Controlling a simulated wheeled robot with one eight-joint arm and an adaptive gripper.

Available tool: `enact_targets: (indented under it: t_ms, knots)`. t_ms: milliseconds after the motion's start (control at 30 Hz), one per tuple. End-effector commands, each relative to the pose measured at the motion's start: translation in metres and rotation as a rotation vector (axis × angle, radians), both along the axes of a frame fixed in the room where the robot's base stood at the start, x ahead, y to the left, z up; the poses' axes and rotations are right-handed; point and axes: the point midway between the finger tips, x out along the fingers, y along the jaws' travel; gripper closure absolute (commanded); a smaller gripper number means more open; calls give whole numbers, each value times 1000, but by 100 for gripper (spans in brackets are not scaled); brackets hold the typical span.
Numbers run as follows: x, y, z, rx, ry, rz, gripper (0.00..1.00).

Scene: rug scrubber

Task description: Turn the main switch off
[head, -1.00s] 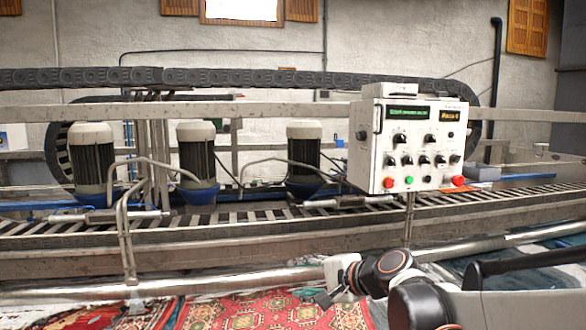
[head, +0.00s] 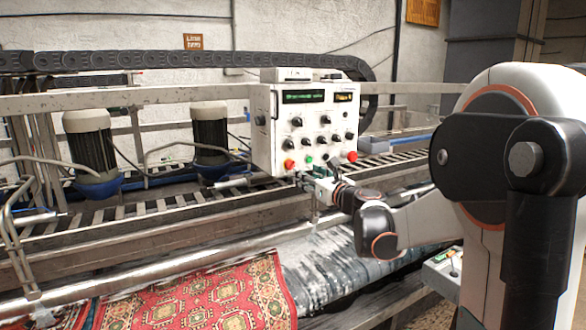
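The white control box (head: 270,150) stands on the machine frame in the head view. Its front carries two lit displays, several black knobs, a red button (head: 289,164) at lower left, a green button (head: 308,159) and a larger red button (head: 351,156) at lower right. A dark round knob (head: 260,120) sits on its left side face. I cannot tell which control is the main switch. My gripper (head: 303,178) is just below the box's lower front edge, partly hidden by my wrist. It is too small to tell whether its fingers are open or touch the box.
The conveyor (head: 150,205) runs behind and below the box, with motors (head: 90,140) to its left. A metal rail crosses in front. A red patterned rug (head: 220,290) lies on the near side. A small panel with buttons (head: 441,270) stands at lower right, beside my arm.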

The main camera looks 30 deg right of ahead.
Motion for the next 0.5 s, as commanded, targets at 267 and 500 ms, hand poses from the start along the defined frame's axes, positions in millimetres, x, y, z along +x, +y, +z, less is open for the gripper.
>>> enact_targets:
  t_ms: [267,500]
  knots:
    - [55,3,-1,-2,0,3,53]
    - [84,4,0,-2,1,1,53]
